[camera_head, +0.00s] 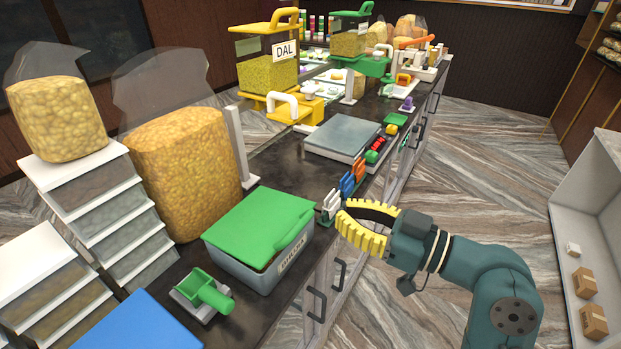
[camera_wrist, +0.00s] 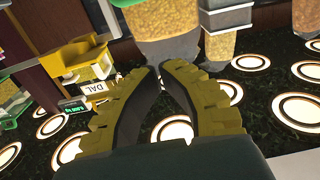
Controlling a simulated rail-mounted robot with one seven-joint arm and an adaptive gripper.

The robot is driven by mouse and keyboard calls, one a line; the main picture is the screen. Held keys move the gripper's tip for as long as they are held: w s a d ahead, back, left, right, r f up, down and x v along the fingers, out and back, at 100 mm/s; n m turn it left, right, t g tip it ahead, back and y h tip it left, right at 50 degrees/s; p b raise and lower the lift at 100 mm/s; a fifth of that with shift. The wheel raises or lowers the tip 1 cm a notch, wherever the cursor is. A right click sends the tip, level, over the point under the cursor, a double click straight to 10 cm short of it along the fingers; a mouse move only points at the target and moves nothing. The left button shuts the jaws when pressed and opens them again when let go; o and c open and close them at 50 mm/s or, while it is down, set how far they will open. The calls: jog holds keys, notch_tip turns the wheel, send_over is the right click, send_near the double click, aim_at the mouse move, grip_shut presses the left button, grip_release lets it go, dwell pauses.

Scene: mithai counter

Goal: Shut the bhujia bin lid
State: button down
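The bhujia bin (camera_head: 243,267) is a grey box with a label on its front, standing on the dark counter in the head view. Its green lid (camera_head: 258,228) lies over the top, with a raised strip along its right side. A narrow dark gap shows between the lid and the near rim, so the lid looks slightly raised there. My gripper (camera_head: 342,213) is to the right of the bin, apart from it, just beyond the counter edge. Its yellow toothed fingers meet at the tips and hold nothing. The wrist view shows the fingertips (camera_wrist: 161,70) together; I cannot make out the bin there.
A green scoop (camera_head: 207,293) sits in a holder beside the bin. Upright coloured cards (camera_head: 347,186) stand at the counter edge near my fingers. A scale (camera_head: 342,136) and the yellow DAL container (camera_head: 268,75) are farther back. A large snack bag (camera_head: 185,170) stands behind the bin.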

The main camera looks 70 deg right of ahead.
jog(key=p, duration=0.3)
send_over(306, 223)
jog(key=w, duration=0.2)
jog(key=shift+s, duration=0.2)
jog(key=f, duration=0.1)
jog(key=s+f, duration=0.1)
jog(key=f, duration=0.1)
jog(key=shift+f+p, duration=0.25)
jog(key=shift+p, duration=0.1)
jog(key=shift+f, duration=0.25)
jog(key=shift+f, duration=0.15)
jog(key=f+b, duration=0.1)
jog(key=b, duration=0.1)
jog(key=f+b, duration=0.1)
jog(key=b, duration=0.1)
jog(key=shift+s+t+b, duration=0.3)
jog(key=b, duration=0.3)
jog(key=f+t+b, duration=0.1)
jog(key=b, duration=0.1)
jog(key=shift+s+a+h+b, duration=0.2)
jog(key=shift+s+h+b, duration=0.1)
jog(key=shift+s+b, duration=0.1)
